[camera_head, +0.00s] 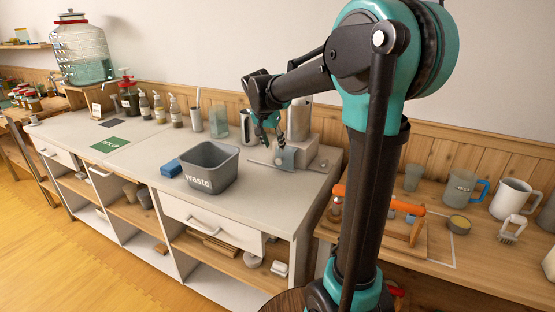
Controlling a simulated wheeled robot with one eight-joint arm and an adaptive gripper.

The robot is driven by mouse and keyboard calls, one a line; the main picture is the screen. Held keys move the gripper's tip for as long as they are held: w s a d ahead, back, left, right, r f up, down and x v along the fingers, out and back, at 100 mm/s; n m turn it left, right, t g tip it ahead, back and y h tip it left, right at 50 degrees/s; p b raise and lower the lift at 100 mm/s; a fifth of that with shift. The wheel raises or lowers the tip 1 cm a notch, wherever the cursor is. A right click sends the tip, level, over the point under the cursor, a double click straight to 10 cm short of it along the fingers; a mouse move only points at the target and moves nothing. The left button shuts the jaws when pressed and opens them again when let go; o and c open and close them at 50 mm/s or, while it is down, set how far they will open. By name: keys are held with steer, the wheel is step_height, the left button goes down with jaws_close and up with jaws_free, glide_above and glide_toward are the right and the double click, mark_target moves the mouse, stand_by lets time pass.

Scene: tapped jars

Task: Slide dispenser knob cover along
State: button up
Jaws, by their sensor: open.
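A dispenser with a metal cylinder (300,118) stands on a light grey block (308,152) at the right end of the counter. On its front, a small grey cover (286,158) sits on a thin horizontal rail that sticks out to both sides. The knob behind the cover cannot be made out. My gripper (268,140) is open and points down, just left of and above the cover. Its dark fingers overlap the dispenser's left side in the picture. I cannot tell whether a finger touches the cover. Nothing shows between the fingers.
A metal jug (247,127) and a glass (219,122) stand behind. Bare counter lies in front. A wooden table with mugs (511,198) is at right.

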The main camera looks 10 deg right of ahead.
mark_target(278, 160)
steer(key=x, duration=0.8)
steer(key=shift+f, duration=0.35)
steer(key=shift+c, duration=0.2)
jaws_close()
